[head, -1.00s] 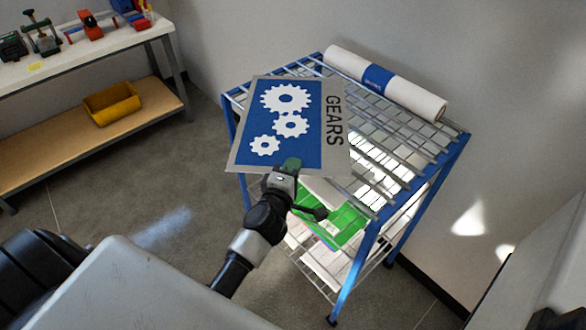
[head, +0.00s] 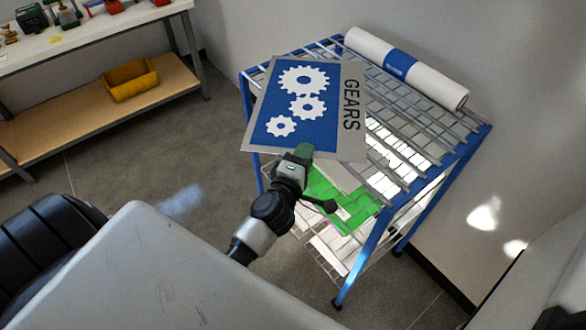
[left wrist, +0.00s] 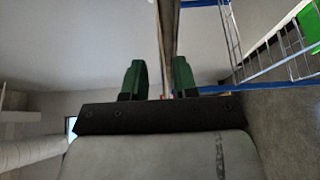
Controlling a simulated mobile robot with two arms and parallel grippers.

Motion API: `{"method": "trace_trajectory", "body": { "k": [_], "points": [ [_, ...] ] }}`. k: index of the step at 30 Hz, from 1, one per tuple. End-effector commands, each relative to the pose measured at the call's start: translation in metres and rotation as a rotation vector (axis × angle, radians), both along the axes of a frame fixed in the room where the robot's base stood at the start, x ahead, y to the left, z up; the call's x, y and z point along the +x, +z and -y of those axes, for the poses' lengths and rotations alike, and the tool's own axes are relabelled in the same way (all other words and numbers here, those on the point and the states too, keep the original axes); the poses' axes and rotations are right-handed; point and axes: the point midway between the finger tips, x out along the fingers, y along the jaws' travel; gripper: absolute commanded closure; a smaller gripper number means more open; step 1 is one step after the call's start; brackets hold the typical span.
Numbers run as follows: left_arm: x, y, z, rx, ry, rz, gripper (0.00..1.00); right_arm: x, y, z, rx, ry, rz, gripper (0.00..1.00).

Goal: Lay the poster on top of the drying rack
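The poster (head: 319,135) is a stiff flat sheet, blue with white gears, a grey border and the word GEARS. My left gripper (head: 303,152) is shut on its near edge. The poster covers the left part of the drying rack (head: 452,142) in the head view and sticks out past the rack's left side. In the left wrist view the poster (left wrist: 168,45) is edge-on between the green fingers (left wrist: 160,82), apart from the rack's wire top (left wrist: 232,40) on the right. The rack has a blue frame and wire grid top. My right gripper is not in view.
A white roll with a blue band (head: 440,86) lies along the rack top's back edge. Green and white sheets (head: 345,208) lie on lower shelves. A workbench (head: 95,38) with a yellow bin (head: 130,80) stands left. A wall is behind the rack.

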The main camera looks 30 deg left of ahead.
Motion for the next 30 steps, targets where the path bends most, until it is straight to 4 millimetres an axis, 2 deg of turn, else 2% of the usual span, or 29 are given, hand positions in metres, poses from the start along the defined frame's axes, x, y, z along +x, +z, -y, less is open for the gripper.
{"method": "trace_trajectory", "body": {
  "k": [1, 6, 13, 18, 25, 28, 30],
  "points": [
    [-0.013, -0.003, 0.001, 0.001, -0.001, -0.003, 0.72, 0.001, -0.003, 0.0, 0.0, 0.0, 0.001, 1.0],
    [-0.051, -0.004, 0.005, 0.0, 0.001, -0.003, 0.72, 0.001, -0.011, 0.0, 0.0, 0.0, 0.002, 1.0],
    [-0.085, -0.002, 0.01, -0.002, 0.0, -0.002, 0.72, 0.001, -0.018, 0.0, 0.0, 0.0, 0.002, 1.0],
    [-0.094, 0.0, 0.011, -0.001, 0.001, 0.0, 0.72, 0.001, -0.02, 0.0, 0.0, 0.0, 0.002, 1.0],
    [-0.095, -0.002, 0.011, 0.004, 0.0, -0.002, 0.72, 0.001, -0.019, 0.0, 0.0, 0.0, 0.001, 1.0],
    [-0.092, -0.021, 0.013, 0.057, -0.012, -0.033, 0.72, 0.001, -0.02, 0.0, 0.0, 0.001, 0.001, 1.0],
    [-0.091, -0.051, 0.017, 0.144, -0.036, -0.082, 0.72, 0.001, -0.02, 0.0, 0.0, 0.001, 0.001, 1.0]
  ]
}}
